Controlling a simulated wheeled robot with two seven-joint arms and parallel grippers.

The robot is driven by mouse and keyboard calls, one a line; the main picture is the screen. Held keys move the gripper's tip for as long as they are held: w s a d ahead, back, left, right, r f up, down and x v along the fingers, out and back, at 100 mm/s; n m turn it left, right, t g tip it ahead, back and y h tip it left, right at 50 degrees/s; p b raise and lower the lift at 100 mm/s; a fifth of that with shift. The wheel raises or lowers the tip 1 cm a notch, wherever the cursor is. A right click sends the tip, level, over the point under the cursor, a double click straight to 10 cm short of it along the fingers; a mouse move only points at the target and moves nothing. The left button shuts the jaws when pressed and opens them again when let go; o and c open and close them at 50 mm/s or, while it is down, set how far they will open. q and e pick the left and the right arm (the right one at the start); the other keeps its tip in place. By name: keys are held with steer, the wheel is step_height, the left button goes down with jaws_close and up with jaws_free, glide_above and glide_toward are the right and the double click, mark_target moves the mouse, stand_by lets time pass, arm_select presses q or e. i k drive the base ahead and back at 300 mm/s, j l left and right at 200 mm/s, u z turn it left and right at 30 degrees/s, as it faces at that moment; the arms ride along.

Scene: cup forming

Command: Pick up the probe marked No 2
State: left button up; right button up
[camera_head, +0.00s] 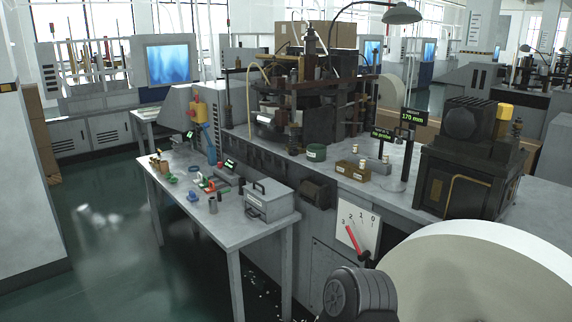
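I cannot make out a marking No 2 on any object at this size. A small brown block (352,171) with a pale label sits on the grey machine bench, with a short pale-topped piece (363,164) at its right end. Another small pale-topped piece (386,158) stands to its right, by a black stand. A small sign (382,134) above has green text that seems to end in "No probe". I cannot tell whether these pieces are probes. Neither my left nor my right gripper is in view.
A grey table (232,233) at the left holds several small parts and a grey box (268,200). A dial plate (358,227) with a red pointer is on the machine front. A large pale roll (480,270) and a dark ribbed shape (358,295) fill the lower right. Floor is clear at left.

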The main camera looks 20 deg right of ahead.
mark_target(362, 163)
steer(key=i+l+z, duration=0.15)
steer(key=i+z, duration=0.15)
steer(key=i, duration=0.8)
steer(key=i+j+z, duration=0.25)
steer(key=i, duration=0.8)
steer(key=l+z, duration=0.1)
steer(key=z, duration=2.45)
